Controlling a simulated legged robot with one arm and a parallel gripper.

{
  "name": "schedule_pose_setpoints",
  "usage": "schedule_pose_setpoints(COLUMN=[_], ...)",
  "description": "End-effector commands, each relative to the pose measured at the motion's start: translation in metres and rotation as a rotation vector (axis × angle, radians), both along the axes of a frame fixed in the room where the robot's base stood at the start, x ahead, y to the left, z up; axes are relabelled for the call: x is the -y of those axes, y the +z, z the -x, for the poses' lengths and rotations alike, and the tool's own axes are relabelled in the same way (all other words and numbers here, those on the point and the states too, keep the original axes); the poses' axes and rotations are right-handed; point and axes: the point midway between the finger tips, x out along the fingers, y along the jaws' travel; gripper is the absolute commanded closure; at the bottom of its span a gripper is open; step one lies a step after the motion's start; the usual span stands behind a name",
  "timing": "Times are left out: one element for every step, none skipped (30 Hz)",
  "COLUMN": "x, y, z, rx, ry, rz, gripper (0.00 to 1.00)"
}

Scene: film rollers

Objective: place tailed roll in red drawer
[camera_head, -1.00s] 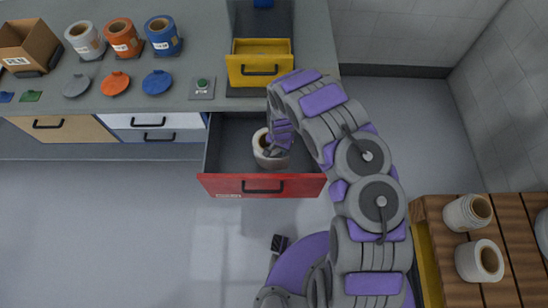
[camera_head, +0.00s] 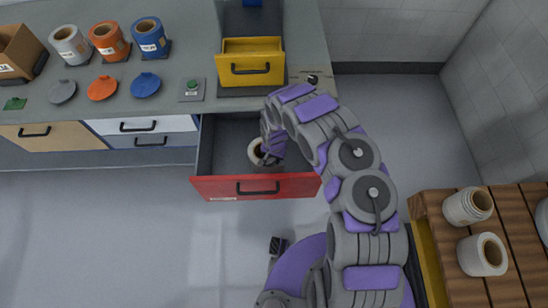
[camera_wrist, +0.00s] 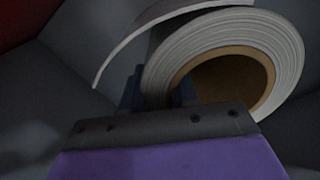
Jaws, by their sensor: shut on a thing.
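The red drawer (camera_head: 222,188) is pulled open below the counter. A white roll with a brown core (camera_head: 255,152) is inside it; the wrist view shows this tailed roll (camera_wrist: 163,72) up close, with a loose strip curling out to the left. My gripper (camera_head: 270,148) reaches down into the drawer and is shut on the roll. The purple and grey gripper body covers part of the roll in both views. I cannot tell whether the roll touches the drawer floor.
A yellow bin (camera_head: 252,47) stands on the counter above the drawer. Two more white rolls (camera_head: 482,254) sit on a wooden pallet (camera_head: 452,285) at right.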

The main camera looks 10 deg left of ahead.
Motion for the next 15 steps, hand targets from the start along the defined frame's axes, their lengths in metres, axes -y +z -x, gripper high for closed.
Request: schedule_pose_setpoints(x=[-0.0003, -0.0003, -0.0001, -0.0001, -0.0001, 0.0, 0.0, 0.0001, 0.0001, 0.0001, 0.0001, 0.0001, 0.0001, 0.0001, 0.0], y=[0.0002, -0.0005, -0.0008, -0.0005, -0.0004, -0.0005, -0.0005, -0.0006, -0.0007, -0.0008, -0.0008, -0.0009, -0.0009, -0.0009, -0.001], z=[-0.0009, -0.0009, -0.0006, -0.0006, -0.0006, -0.0006, -0.0006, -0.0005, -0.0006, -0.0005, -0.0005, -0.0004, -0.0004, -0.0004, -0.0003], rx=[0.002, 0.002, 0.001, 0.001, 0.001, 0.001, 0.001, 0.0, 0.0, 0.0, 0.0, 0.0, 0.0, 0.0, -0.001], ry=[0.0, 0.0, 0.0, 0.0, 0.0, 0.0, 0.0, 0.0, 0.0, 0.0, 0.0, 0.0, 0.0, 0.0, 0.0], rz=[-0.001, -0.001, -0.001, -0.001, -0.001, -0.001, -0.001, 0.0, 0.0, 0.0, 0.0, 0.0, 0.0, 0.0, 0.0], gripper=[1.0, 1.0, 0.7, 0.67, 0.64, 0.6, 0.57, 0.55, 0.51, 0.48, 0.46, 0.46, 0.46, 0.46, 0.46])
